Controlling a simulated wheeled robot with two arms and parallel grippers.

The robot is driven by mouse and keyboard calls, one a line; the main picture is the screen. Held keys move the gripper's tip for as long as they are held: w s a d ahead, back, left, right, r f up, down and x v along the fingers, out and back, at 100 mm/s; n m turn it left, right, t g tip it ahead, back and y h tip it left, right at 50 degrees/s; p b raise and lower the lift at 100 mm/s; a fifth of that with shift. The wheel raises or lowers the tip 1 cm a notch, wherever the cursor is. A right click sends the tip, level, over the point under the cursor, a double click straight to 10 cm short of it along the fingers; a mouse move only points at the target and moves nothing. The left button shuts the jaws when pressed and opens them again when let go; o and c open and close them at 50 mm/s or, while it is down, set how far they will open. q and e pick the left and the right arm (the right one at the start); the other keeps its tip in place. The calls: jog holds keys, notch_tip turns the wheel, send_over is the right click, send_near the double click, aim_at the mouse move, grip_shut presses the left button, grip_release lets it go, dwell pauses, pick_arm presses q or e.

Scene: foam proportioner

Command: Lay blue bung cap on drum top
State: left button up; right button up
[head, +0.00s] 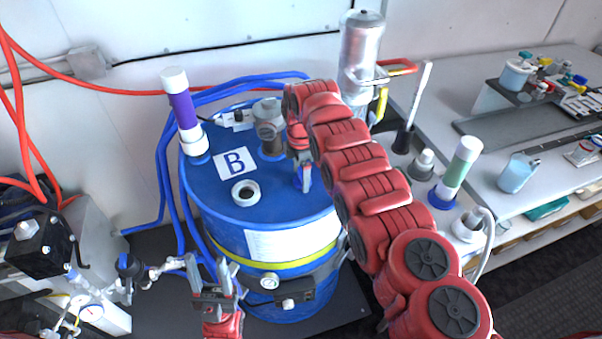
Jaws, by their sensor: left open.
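The blue drum (215,206) stands upright, with a white "B" label and an open white-rimmed bung hole (245,192) on its top. My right gripper (302,182) points down over the right part of the drum top, fingers close to the surface. Some blue shows at its fingertips, but I cannot tell whether this is the blue bung cap or the drum, nor whether the fingers are shut. My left gripper (217,277) is open and empty in front of the drum, fingers pointing up. I cannot make out the bung cap clearly.
On the drum top stand a purple-banded tube (183,112) and a grey fitting (269,125). A clear cylinder (360,50) and a green-banded tube (459,168) stand right of the drum. Blue hoses run behind it. A grey bench (440,100) lies at right.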

aim_at(300, 173)
jog(key=shift+a, duration=0.15)
jog(key=shift+r, duration=0.15)
jog(key=shift+w+d+r, duration=0.1)
jog(key=shift+d+r, duration=0.1)
jog(key=shift+d, duration=0.05)
jog(key=r, duration=0.2)
jog(key=r+b, duration=0.1)
jog(key=r, duration=0.3)
jog(key=shift+a+r+b, duration=0.2)
jog(key=shift+a+b, duration=0.05)
jog(key=shift+b, duration=0.15)
jog(key=r+p, duration=0.4)
jog(key=r, duration=0.1)
jog(key=shift+d+p, duration=0.2)
jog(key=shift+p, duration=0.1)
